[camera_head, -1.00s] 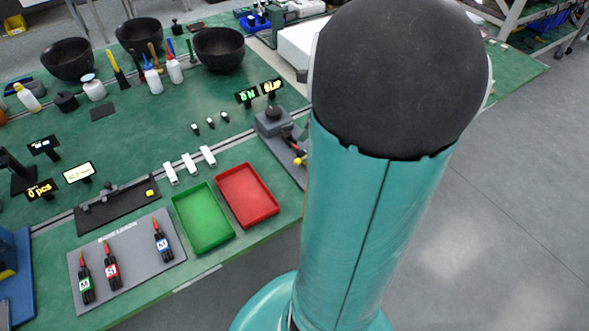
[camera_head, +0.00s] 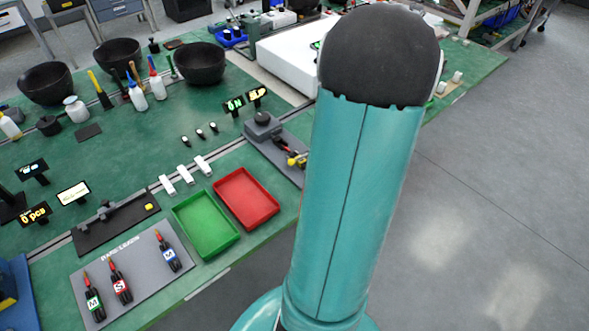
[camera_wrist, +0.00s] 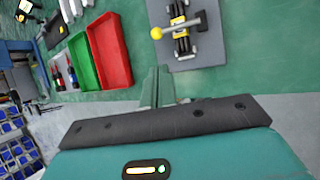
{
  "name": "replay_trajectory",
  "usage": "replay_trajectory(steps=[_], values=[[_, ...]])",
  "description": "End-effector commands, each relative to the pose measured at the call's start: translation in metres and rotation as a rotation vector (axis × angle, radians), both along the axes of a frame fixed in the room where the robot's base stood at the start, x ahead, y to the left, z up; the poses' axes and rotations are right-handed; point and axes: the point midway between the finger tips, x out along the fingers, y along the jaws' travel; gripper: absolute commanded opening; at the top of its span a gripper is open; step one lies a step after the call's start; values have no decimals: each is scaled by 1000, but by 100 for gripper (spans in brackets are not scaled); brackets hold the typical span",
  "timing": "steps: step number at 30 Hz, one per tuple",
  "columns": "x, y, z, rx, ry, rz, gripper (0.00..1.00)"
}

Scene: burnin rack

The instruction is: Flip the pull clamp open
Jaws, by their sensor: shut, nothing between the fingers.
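The pull clamp (camera_head: 292,158) is a dark metal linkage with yellow parts, on a grey plate (camera_head: 258,148) beside the red tray in the head view. In the wrist view the clamp (camera_wrist: 181,30) shows its yellow ball knob (camera_wrist: 156,33) and a dark crossbar, on its grey plate (camera_wrist: 216,48). My gripper (camera_wrist: 158,72) is shut and empty, at the lower edge of that plate in the picture, apart from the knob. In the head view my arm hides the gripper. Whether the fingers touch the plate cannot be told.
A red tray (camera_head: 270,211) and a green tray (camera_head: 231,239) lie left of the clamp. A panel with several labelled leads (camera_head: 186,262) and a dark fixture (camera_head: 80,240) stand further left. Bowls and bottles stand at the back. Open floor (camera_head: 480,230) lies right of the bench.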

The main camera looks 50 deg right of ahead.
Motion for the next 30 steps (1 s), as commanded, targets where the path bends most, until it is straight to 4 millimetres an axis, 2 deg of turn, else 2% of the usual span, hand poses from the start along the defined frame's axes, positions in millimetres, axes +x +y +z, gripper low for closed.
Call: replay_trajectory(steps=[14, 30], values=[[2, -1, -5, 4, 0, -2, 0], [47, 23, -74, 4, 0, -4, 0]])
